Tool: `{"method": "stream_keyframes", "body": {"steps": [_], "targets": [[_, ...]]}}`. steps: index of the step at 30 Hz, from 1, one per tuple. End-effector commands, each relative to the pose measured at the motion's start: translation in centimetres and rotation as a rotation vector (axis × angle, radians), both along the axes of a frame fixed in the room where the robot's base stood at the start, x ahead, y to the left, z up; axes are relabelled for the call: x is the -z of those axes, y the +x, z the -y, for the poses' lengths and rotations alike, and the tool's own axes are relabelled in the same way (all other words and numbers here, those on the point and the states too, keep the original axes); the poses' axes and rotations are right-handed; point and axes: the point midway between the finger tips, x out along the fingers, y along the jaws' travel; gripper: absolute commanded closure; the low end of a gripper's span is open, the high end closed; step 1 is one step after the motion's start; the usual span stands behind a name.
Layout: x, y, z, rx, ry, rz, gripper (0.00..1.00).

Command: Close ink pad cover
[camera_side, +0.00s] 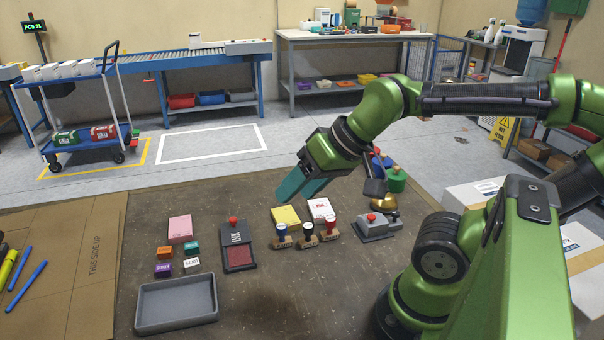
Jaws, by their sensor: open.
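The ink pad (240,256) lies on the brown work table, with its dark red pad surface uncovered. Its dark cover (236,235), marked INK and with a red knob (233,221), is open at the far side of the pad. My gripper (292,191) has teal fingers and hangs in the air above the table, to the right of and higher in the picture than the ink pad. It is open and holds nothing, and it is apart from the cover.
Several stamps (307,235) stand right of the ink pad, before a yellow note pad (286,217). Small colored blocks (192,248) and a pink pad (180,228) are to its left. An empty grey tray (145,318) lies front left. A grey device (375,229) with a red knob stands right.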

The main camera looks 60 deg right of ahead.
Motion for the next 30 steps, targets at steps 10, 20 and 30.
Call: {"method": "stream_keyframes", "body": {"steps": [10,20,30], "targets": [[2.4,3.5,0.5,0.003,0.004,-0.157,0.97],[6.8,15.5,4.3,0.029,-0.099,-0.313,1.00],[11.4,25.4,8.7,0.031,-0.267,-0.331,1.00]]}}
